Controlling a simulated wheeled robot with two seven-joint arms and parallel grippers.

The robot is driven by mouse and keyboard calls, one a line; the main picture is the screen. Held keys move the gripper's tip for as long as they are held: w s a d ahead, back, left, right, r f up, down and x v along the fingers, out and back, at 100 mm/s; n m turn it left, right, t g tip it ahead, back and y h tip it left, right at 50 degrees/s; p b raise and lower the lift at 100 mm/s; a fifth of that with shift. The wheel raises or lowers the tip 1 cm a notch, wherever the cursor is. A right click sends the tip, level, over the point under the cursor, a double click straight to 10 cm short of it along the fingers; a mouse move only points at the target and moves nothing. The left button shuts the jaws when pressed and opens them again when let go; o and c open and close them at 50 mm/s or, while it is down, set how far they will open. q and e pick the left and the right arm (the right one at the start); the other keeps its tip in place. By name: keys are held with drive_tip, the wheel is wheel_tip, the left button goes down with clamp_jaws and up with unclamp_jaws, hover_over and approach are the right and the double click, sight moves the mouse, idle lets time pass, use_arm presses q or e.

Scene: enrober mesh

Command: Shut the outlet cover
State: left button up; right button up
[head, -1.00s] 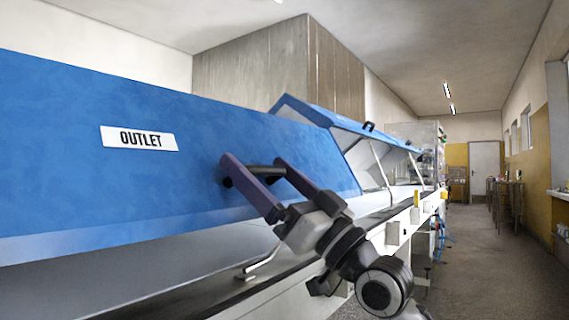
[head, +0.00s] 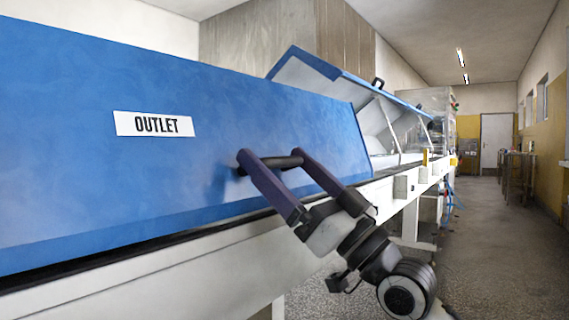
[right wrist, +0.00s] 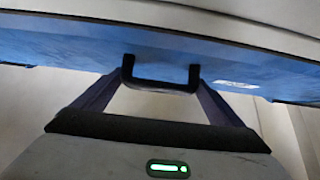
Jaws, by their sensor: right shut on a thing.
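The outlet cover (head: 75,150) is a long blue panel with a white "OUTLET" label (head: 153,124), on the left of the head view. It hangs low, its lower edge close to the machine's pale frame, with a dark strip showing beneath; I cannot tell if it touches. My right gripper (head: 272,161) is shut on the cover's black handle (head: 284,162), one finger at each side. The handle also shows in the right wrist view (right wrist: 160,86), between the two fingers, with the blue cover behind it. My left gripper is not in view.
Farther along the machine, another blue-edged cover (head: 310,64) stands raised on thin struts. The white machine frame (head: 150,275) runs below the outlet cover. Open floor (head: 495,230) lies to the right, with stools along the right wall.

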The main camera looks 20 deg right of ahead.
drive_tip(key=o, duration=1.2)
drive_tip(key=shift+a+f, duration=0.3)
drive_tip(key=shift+f, duration=0.3)
drive_tip(key=shift+c, duration=0.2)
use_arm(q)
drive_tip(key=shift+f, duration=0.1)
use_arm(e)
drive_tip(key=shift+o, duration=0.4)
drive_tip(key=shift+d+r, duration=0.1)
drive_tip(key=shift+r, duration=0.1)
drive_tip(key=shift+d, duration=0.1)
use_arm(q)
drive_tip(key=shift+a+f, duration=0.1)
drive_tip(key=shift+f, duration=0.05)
use_arm(e)
drive_tip(key=v, duration=1)
drive_tip(key=shift+s, duration=0.15)
